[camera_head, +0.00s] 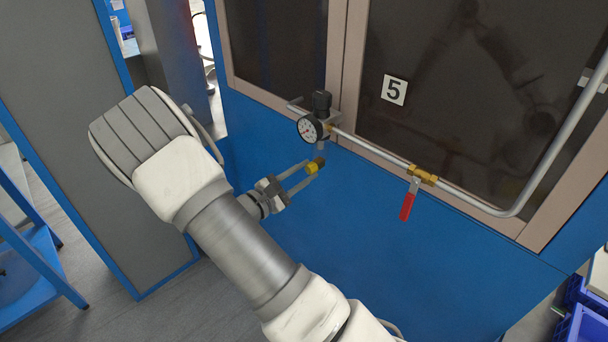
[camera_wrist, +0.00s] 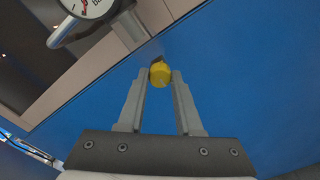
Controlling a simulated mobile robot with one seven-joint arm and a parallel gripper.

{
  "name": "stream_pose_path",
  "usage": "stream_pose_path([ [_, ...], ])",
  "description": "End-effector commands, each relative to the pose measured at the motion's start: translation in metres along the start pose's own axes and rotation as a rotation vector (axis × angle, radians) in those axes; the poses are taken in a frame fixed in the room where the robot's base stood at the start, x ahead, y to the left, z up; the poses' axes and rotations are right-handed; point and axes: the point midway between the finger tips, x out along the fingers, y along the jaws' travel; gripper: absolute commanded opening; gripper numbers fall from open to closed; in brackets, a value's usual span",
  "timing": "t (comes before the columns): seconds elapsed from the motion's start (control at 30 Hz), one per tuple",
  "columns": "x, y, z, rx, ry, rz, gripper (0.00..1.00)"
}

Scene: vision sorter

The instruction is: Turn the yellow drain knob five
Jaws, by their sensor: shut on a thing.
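The yellow drain knob (camera_head: 313,167) sits below the pressure gauge (camera_head: 310,129) and the dark regulator (camera_head: 321,103), on the blue machine front. It also shows in the wrist view (camera_wrist: 160,74), with a dark fitting just behind it. My gripper (camera_head: 309,170) reaches it from the left in the head view. In the wrist view my gripper (camera_wrist: 159,78) has one finger on each side of the knob and is shut on it.
A metal pipe (camera_head: 375,150) runs right from the gauge to a brass valve with a red lever (camera_head: 409,200), then bends up. A grey cabinet (camera_head: 75,120) stands at the left. Blue bins (camera_head: 582,325) are at the lower right. The blue panel below the knob is bare.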

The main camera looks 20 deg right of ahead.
Motion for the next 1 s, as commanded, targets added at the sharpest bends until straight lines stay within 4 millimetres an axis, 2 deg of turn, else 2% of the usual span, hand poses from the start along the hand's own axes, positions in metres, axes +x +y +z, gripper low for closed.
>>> stream_pose_path([
  [0.37,-0.001,0.0,0.0,0.005,0.002,-0.001,0.0],
  [0.4,-0.001,0.0,0.0,0.004,0.002,-0.001,0.39],
  [0.53,-0.001,0.0,0.0,0.004,0.001,-0.001,0.63],
  [0.87,-0.002,0.0,0.0,0.003,0.001,0.0,0.64],
  [1.0,-0.016,0.001,-0.001,0.004,0.004,0.001,0.64],
])
